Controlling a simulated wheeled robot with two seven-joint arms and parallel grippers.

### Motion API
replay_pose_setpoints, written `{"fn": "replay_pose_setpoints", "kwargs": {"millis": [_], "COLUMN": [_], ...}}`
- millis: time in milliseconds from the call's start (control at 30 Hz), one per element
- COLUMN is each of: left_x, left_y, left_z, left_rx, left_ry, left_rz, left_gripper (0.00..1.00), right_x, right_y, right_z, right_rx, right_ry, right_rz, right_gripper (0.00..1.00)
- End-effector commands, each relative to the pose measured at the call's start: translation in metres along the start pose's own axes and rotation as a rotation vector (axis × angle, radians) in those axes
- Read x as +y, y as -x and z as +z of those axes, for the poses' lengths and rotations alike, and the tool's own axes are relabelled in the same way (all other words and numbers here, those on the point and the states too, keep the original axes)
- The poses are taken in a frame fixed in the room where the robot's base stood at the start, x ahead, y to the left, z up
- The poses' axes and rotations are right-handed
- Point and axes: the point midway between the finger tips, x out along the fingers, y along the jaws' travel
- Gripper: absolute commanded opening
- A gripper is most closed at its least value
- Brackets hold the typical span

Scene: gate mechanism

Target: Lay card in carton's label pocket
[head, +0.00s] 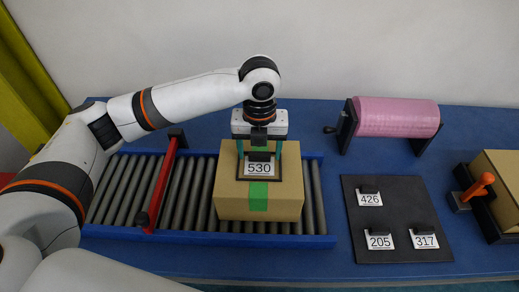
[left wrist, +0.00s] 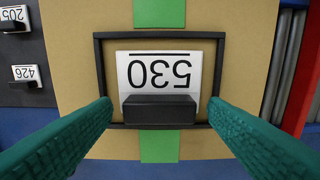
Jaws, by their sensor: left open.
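The carton (head: 285,205) is a brown box with green tape, standing on the roller conveyor. A dark-framed label pocket (left wrist: 98,75) is on its top. The white card marked 530 (head: 259,169) lies inside the pocket frame, and it also shows upside down in the left wrist view (left wrist: 185,70) with a black grip block (left wrist: 160,110) on it. My left gripper (head: 259,160) is directly above the pocket with its green fingers open, one on each side of the card and apart from the block. My right gripper is in neither view.
A black board (head: 393,213) to the right holds cards 426 (head: 369,199), 205 (head: 379,242) and 317 (head: 425,241). A red gate bar (head: 163,185) crosses the conveyor (head: 315,242) left of the carton. A pink roll (head: 396,117) stands behind; an orange-handled tool (head: 478,187) is at far right.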

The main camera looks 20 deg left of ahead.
Motion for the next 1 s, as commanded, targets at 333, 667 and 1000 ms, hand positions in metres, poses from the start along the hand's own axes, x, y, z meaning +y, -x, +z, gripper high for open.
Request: {"fn": "replay_pose_setpoints", "kwargs": {"millis": [333, 667, 1000], "left_x": [0.001, 0.000, 0.000], "left_y": [0.068, 0.114, 0.116], "left_z": [-0.001, 0.000, 0.000], "left_rx": [0.005, 0.001, -0.001], "left_ry": [-0.001, 0.000, 0.000], "left_rz": [0.004, 0.001, 0.000], "left_gripper": [0.68, 0.68, 0.68], "right_x": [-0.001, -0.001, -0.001], "right_y": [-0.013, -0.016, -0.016], "right_z": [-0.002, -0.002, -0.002], "right_rx": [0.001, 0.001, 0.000], "right_ry": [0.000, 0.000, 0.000], "right_rz": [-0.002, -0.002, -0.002], "right_gripper": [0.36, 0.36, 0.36]}}
